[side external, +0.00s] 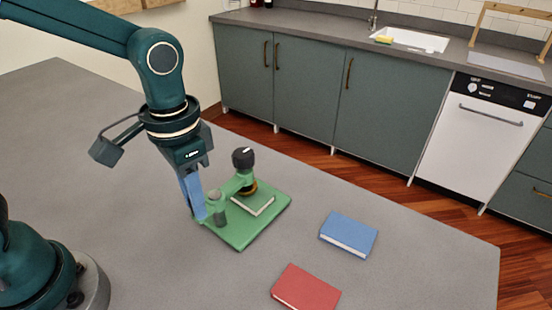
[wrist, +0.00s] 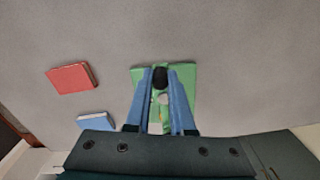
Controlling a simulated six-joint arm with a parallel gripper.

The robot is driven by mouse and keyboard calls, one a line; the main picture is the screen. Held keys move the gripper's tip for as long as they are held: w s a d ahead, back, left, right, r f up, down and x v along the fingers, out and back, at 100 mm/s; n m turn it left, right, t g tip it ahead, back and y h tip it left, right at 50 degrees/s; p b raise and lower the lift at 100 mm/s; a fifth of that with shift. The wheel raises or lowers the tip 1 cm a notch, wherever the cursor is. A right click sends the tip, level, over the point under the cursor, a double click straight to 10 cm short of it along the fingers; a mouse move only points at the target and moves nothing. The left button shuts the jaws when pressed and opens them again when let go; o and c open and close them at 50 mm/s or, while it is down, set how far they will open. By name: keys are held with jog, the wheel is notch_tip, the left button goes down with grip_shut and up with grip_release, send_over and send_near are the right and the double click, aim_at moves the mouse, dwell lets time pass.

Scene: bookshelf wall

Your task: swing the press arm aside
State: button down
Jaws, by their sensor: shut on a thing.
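The green press (side external: 240,240) stands on the grey table with a flat base, a grey post (side external: 216,208) and a black knob (side external: 243,158). Its green press arm (side external: 235,186) runs from the knob end toward the post and my fingers. A green-covered book (side external: 255,204) lies on the base, partly under the knob end. My gripper (side external: 198,212) points down at the left side of the press, its blue fingers shut on the press arm; the contact is partly hidden. In the wrist view, the black knob (wrist: 160,77) shows between the fingers (wrist: 160,100) over the green base (wrist: 187,75).
A blue book (side external: 349,233) and a red book (side external: 306,289) lie flat on the table to the right and front right of the press. The table is bare behind my gripper and left of the press. Cabinets and a sink stand beyond.

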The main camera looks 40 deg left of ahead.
jog(key=shift+w+d+n, duration=0.65)
jog(key=shift+w+n, duration=0.05)
jog(key=shift+n, duration=2.3)
jog(key=shift+w+d+n, duration=0.65)
jog(key=shift+w+n, duration=0.05)
jog(key=shift+n, duration=2.3)
jog(key=shift+w+d+n, duration=0.65)
jog(key=shift+w+n, duration=0.05)
jog(key=shift+n, duration=2.3)
jog(key=c, duration=0.8)
grip_release()
jog(key=shift+o, duration=0.2)
jog(key=shift+r, duration=2.6)
